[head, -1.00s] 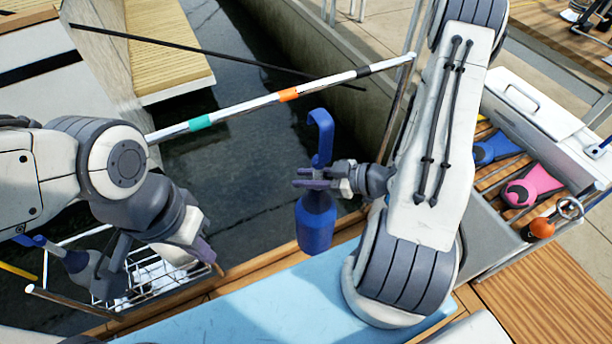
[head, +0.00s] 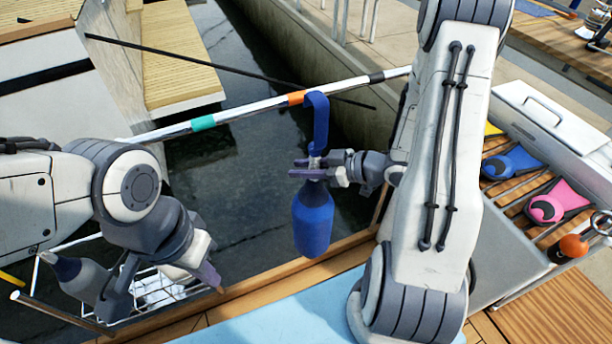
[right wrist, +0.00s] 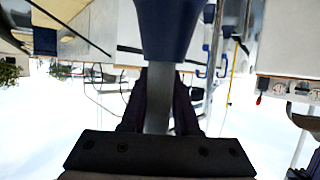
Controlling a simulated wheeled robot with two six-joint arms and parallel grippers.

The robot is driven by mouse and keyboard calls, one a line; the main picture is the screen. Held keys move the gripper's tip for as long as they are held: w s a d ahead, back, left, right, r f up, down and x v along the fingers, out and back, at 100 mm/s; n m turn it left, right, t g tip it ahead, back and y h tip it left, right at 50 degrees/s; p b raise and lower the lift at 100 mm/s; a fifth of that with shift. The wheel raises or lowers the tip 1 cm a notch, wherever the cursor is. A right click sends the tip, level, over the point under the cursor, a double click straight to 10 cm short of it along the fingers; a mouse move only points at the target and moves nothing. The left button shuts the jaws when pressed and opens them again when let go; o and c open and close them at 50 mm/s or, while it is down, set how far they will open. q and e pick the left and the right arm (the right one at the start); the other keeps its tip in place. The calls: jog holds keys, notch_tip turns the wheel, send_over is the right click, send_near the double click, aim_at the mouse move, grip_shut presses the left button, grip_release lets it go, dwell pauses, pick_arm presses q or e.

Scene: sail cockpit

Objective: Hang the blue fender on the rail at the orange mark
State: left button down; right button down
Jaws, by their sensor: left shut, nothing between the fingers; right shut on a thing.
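The blue fender (head: 313,222) hangs upright below my right gripper (head: 306,170), which is shut on its neck. Its blue hook (head: 319,115) rises above the gripper, with the top overlapping the rail (head: 250,110) just right of the orange mark (head: 296,97) in the head view. I cannot tell whether the hook touches the rail. In the right wrist view the fender's blue body (right wrist: 168,25) fills the top middle, above the dark fingers. My left gripper (head: 212,280) is shut and empty at the lower left, away from the fender.
The rail also carries a green mark (head: 203,123) and a black mark (head: 376,77). A white wire basket (head: 160,290) is by my left gripper. Dark water lies beyond the rail.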

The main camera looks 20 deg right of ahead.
jog(key=w+f+b, duration=0.3)
jog(key=w, duration=0.6)
jog(key=shift+w+a+f, duration=0.2)
jog(key=shift+w+f, duration=0.1)
jog(key=shift+f, duration=0.1)
dwell(0.7)
jog(key=c, duration=0.6)
grip_release()
jog(key=shift+f, duration=0.1)
